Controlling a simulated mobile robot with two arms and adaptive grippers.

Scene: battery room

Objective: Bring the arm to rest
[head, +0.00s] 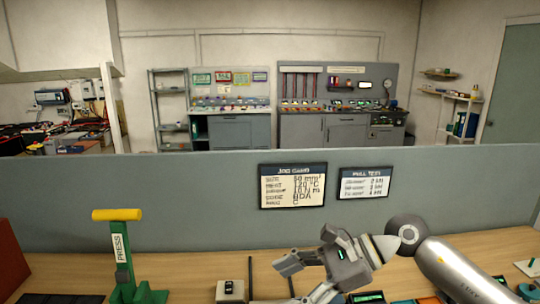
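My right arm (455,268) comes in from the lower right and reaches left over the wooden bench (200,268). Its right gripper (298,281) is above the front part of the bench, with its two fingers spread apart. No object shows held between them, though the lower finger runs toward the bottom edge of the picture. Thin dark rods stand near the fingers; I cannot tell whether they touch. My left arm and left gripper are not in view.
A green press (124,262) with a yellow handle stands at the left. A grey partition (200,200) with a job card (292,186) and a pull test card (364,184) closes the bench's back.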

